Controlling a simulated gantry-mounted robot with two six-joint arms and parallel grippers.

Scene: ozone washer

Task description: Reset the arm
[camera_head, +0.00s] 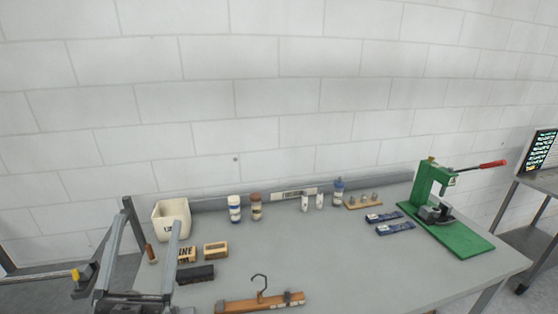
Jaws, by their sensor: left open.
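My left gripper (147,220) is at the lower left of the head view, in front of the left end of the grey table (320,250). Its two long grey fingers point up in the picture and stand wide apart. No object shows held between them. The fingers overlap the table's left edge in the picture; whether they touch anything I cannot tell. My right gripper is not in view.
A cream tub (171,220), small boxes (216,250), a dark block (195,274) and a wooden hanger (260,302) lie near the gripper. Jars (235,209) stand behind. A green press (455,236) with a red handle is at right. The table's middle is clear.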

